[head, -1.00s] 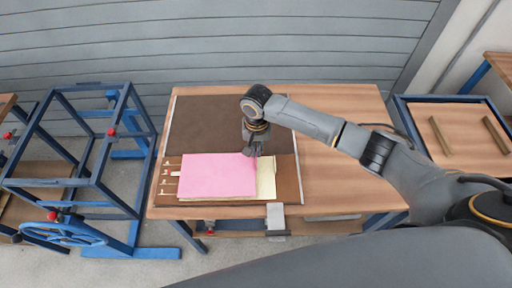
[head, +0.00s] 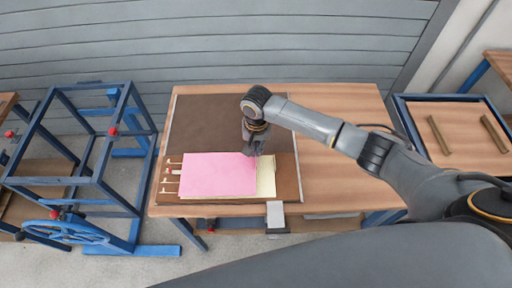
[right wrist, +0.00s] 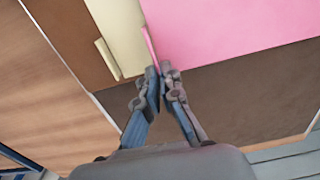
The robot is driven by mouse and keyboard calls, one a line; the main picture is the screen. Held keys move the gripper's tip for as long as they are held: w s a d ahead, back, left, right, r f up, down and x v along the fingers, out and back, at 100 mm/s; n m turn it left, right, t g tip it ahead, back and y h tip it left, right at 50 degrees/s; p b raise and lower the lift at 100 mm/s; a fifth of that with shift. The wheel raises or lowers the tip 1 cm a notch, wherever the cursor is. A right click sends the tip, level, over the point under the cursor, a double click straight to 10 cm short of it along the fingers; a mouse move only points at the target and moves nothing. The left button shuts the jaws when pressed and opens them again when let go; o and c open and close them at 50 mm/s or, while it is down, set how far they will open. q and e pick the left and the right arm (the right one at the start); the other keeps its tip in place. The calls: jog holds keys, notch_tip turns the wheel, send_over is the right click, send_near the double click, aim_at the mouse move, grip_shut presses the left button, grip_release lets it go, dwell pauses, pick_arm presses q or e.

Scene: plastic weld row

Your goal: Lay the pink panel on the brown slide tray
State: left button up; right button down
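The pink panel (head: 217,174) is a flat rectangle over the front part of the brown slide tray (head: 289,180) on the table. It overlaps a cream sheet (head: 266,178), which shows along its right and front edges. I cannot tell whether the panel rests flat or sits slightly above the sheet. My right gripper (head: 253,153) is at the panel's back right corner. In the right wrist view my fingertips (right wrist: 158,70) are close together at the edge of the pink panel (right wrist: 230,30), seemingly pinching it. The exact contact is hidden. My left gripper is not in view.
A dark brown mat (head: 215,120) covers the table behind the panel. The wooden table (head: 335,180) is clear to the right. A blue frame with a wheel (head: 70,228) stands at left. A blue-rimmed table (head: 455,150) with two wooden bars is at right.

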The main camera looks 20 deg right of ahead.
jog(key=shift+f, duration=0.3)
dwell(0.5)
jog(key=shift+p, duration=0.65)
jog(key=shift+f, duration=0.55)
dwell(1.1)
jog(key=c, duration=1)
grip_release()
jog(key=shift+c, duration=0.2)
jog(key=shift+r, duration=0.15)
notch_tip(320, 180, up, 7)
jog(key=p, duration=0.8)
